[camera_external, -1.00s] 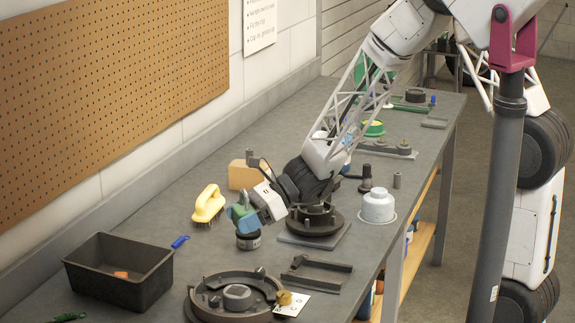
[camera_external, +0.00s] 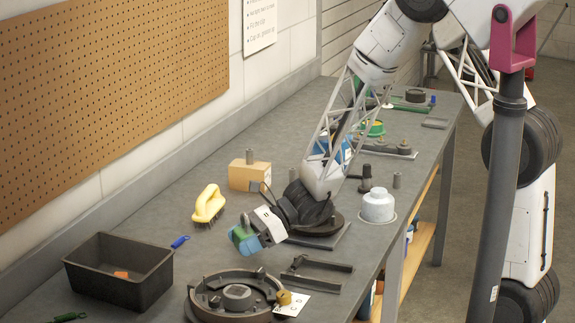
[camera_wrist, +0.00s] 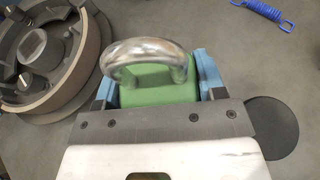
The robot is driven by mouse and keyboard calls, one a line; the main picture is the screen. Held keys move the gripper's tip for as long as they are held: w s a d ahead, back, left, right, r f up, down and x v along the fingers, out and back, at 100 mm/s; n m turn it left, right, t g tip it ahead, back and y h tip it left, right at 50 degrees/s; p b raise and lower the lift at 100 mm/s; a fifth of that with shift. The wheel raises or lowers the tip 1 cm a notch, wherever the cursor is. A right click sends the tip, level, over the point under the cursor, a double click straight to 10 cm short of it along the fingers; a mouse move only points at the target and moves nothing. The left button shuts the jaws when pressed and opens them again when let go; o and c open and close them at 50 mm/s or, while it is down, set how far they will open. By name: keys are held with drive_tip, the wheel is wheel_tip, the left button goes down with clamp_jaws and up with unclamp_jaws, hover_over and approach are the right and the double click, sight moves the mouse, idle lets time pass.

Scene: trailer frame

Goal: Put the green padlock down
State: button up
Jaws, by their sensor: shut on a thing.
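My gripper (camera_external: 244,238) is shut on the green padlock (camera_wrist: 160,93), which sits between its blue fingers. The padlock's silver shackle (camera_wrist: 146,50) arches up from the green body in the wrist view. In the external view only a bit of the green padlock (camera_external: 234,236) shows at the gripper's tip. The gripper is over the grey workbench (camera_external: 195,262), behind the round ring fixture. I cannot tell for sure whether the padlock touches the bench.
The ring fixture (camera_external: 237,299), with a brass-coloured piece (camera_external: 284,297) at its rim, stands in front. A black bin (camera_external: 118,272) is at left, a yellow brush (camera_external: 208,204) behind. A dark disc (camera_wrist: 270,122) lies right of the gripper in the wrist view.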

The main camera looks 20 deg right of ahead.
sight(244, 267)
drive_tip(key=shift+f, duration=0.1)
drive_tip(key=shift+f, duration=1.95)
drive_tip(key=shift+f, duration=0.15)
drive_tip(key=o, duration=1.2)
drive_tip(key=shift+d+r, duration=0.1)
drive_tip(key=shift+r, duration=0.1)
drive_tip(key=shift+v, duration=5.9)
